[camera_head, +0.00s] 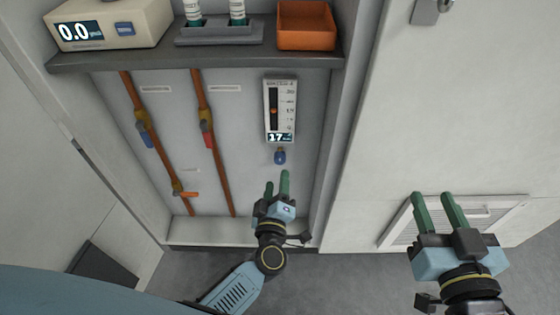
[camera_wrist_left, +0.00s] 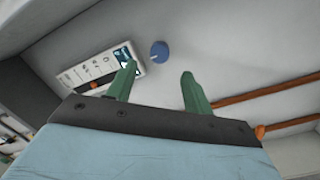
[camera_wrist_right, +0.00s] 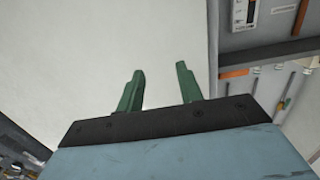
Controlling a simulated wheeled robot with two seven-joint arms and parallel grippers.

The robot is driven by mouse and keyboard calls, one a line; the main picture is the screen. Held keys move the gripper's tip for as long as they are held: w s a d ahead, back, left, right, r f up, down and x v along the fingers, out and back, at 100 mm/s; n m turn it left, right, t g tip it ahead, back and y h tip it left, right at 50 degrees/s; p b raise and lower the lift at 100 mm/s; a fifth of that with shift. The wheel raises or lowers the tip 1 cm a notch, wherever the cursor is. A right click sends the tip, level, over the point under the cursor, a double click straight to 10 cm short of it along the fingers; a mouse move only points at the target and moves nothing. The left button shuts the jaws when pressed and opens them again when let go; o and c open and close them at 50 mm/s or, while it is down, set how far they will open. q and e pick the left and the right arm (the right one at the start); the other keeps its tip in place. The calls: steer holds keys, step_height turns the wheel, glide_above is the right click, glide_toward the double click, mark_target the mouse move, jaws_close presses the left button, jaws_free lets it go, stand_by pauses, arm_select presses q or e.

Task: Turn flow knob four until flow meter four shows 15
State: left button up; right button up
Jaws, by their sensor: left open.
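The flow meter (camera_head: 280,108) is a white upright panel on the cabinet's back wall, with a scale, an orange float and a display that reads 17. The blue flow knob (camera_head: 280,157) sits just below it. In the left wrist view the knob (camera_wrist_left: 159,51) lies ahead of the fingers, beside the meter (camera_wrist_left: 100,68). My left gripper (camera_head: 278,184) is open and empty, just below the knob and apart from it. My right gripper (camera_head: 440,208) is open and empty in front of the white panel on the right; its fingers (camera_wrist_right: 158,86) also show in the right wrist view.
A shelf (camera_head: 200,56) above holds a box with a display reading 0.0 (camera_head: 108,25), a grey rack (camera_head: 220,32) and an orange tray (camera_head: 305,28). Copper pipes (camera_head: 216,150) with valves run down the wall to the left. A vent grille (camera_head: 400,232) is at right.

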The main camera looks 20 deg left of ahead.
mark_target(280, 162)
arm_select(q)
steer(key=w, duration=0.2)
steer(key=w+a+b, duration=0.1)
steer(key=w, duration=0.1)
steer(key=w+b, duration=0.1)
steer(key=w, duration=0.2)
steer(key=shift+a, duration=0.15)
steer(key=shift+w+a+b, duration=0.2)
steer(key=shift+w+b, duration=0.15)
steer(key=shift+w, duration=0.4)
arm_select(e)
step_height(280, 162, up, 9)
steer(key=s+t+y, duration=0.2)
steer(key=t, duration=0.4)
steer(key=shift+a+t, duration=0.4)
steer(key=shift+a, duration=0.05)
arm_select(q)
steer(key=c, duration=1)
steer(key=shift+o, duration=0.2)
steer(key=shift+f+n, duration=0.1)
steer(key=shift+n, duration=0.3)
steer(key=shift+n+b, duration=0.5)
steer(key=shift+n, duration=0.7)
arm_select(e)
steer(key=shift+s+d+r+t+y, duration=0.15)
steer(key=shift+s+r+t+y, duration=0.3)
steer(key=shift+t, duration=0.35)
